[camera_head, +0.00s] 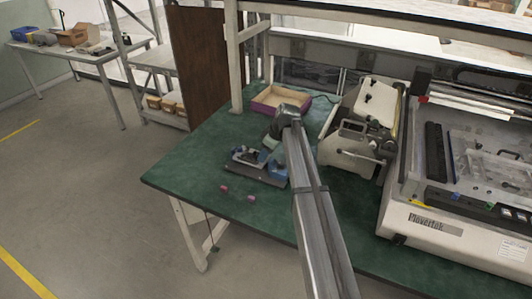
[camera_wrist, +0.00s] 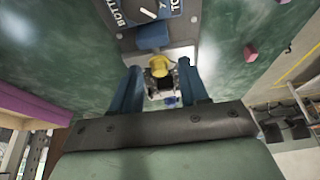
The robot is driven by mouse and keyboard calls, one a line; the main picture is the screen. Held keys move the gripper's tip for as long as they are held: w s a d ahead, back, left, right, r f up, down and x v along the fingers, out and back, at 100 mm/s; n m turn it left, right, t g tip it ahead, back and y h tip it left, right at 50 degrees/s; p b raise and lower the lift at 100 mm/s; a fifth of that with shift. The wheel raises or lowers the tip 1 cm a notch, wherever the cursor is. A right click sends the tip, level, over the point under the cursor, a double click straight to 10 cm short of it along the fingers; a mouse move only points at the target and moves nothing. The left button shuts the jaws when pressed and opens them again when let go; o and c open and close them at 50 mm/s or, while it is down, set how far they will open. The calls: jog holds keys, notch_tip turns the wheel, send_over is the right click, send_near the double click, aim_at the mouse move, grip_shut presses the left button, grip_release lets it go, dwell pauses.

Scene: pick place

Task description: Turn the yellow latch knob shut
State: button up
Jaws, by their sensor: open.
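The yellow latch knob (camera_wrist: 160,66) shows in the wrist view, on a fixture with a grey plate (camera_wrist: 188,38) and a blue block (camera_wrist: 153,37). My gripper (camera_wrist: 163,76) is open, with one blue finger on each side of the knob. I cannot tell whether the fingers touch it. A pale, blocky part of the fixture sits just below the knob in that view. In the head view the fixture (camera_head: 256,166) lies on the green table, partly behind my gripper (camera_head: 270,153). The knob cannot be made out there.
On the green table (camera_head: 190,170) are small pink blocks (camera_head: 250,198) in front of the fixture and a purple-edged tray (camera_head: 272,101) behind it. A beige machine (camera_head: 362,135) and a large printer-like machine (camera_head: 450,190) stand to the right. The table's left part is clear.

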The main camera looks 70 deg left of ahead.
jog(key=shift+c, duration=0.3)
grip_shut()
jog(key=shift+d+m, duration=0.1)
jog(key=shift+m, duration=0.2)
jog(key=m, duration=0.2)
jog(key=m+t, duration=0.1)
jog(key=shift+s+m+t+y, duration=0.2)
jog(key=shift+m+t+y, duration=0.1)
jog(key=shift+m+y, duration=0.1)
jog(key=m+t, duration=0.1)
jog(key=m, duration=0.3)
jog(key=shift+s+m+t, duration=0.1)
jog(key=shift+m+t, duration=0.3)
dwell(0.3)
